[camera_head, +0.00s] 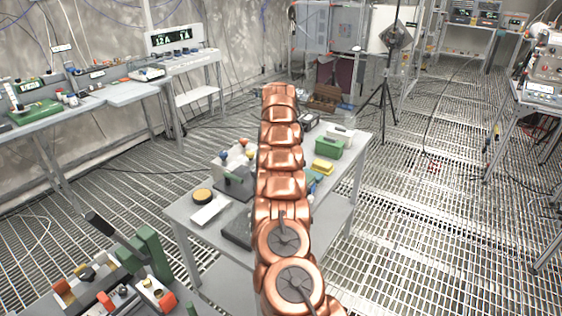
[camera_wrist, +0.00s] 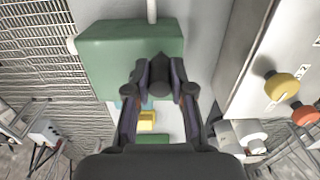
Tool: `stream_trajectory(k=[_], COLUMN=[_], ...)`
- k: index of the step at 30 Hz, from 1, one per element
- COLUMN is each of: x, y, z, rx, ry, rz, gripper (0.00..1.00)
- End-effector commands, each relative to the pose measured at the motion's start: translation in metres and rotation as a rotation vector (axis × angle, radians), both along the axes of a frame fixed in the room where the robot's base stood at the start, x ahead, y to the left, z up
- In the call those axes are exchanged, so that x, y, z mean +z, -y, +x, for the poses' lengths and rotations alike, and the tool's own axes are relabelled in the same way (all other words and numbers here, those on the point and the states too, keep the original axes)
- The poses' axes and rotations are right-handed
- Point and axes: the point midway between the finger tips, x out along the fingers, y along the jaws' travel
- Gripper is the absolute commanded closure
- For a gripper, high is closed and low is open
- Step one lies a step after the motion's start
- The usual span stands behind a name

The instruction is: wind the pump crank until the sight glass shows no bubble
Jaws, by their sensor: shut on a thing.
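My gripper (camera_wrist: 161,88) is in the wrist view, with its two dark fingers closed around a dark grip (camera_wrist: 159,66), which looks like the crank's handle. A green block (camera_wrist: 118,48), perhaps the pump body, fills the upper left behind the grip. A pale rod (camera_wrist: 152,10) rises above the block. The crank's arm is mostly hidden by the grip and my fingers. I cannot make out the sight glass or any bubble in either view. In the head view, my copper arm reaches over the table and hides my gripper.
A grey worktable (camera_head: 183,218) stands under my arm. A green box (camera_head: 329,148) and a yellow block (camera_head: 322,166) sit on it. In the wrist view, a pale panel (camera_wrist: 252,52) with a yellow knob (camera_wrist: 282,87) and a red knob (camera_wrist: 303,113) stands close on the right. A tripod (camera_head: 384,95) stands beyond.

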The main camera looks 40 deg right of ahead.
Motion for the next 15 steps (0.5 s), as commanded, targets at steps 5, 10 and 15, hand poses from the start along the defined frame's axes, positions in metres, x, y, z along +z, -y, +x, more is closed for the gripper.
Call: stream_trajectory(k=[5, 10, 15], x=[0.007, 0.007, 0.007], y=[0.003, 0.008, 0.014], z=[0.006, 0.011, 0.016], rx=[-0.166, -0.327, -0.480], ry=[-0.003, -0.004, -0.001], rz=[0.001, 0.001, 0.000], gripper=[1.00, 1.00, 1.00])
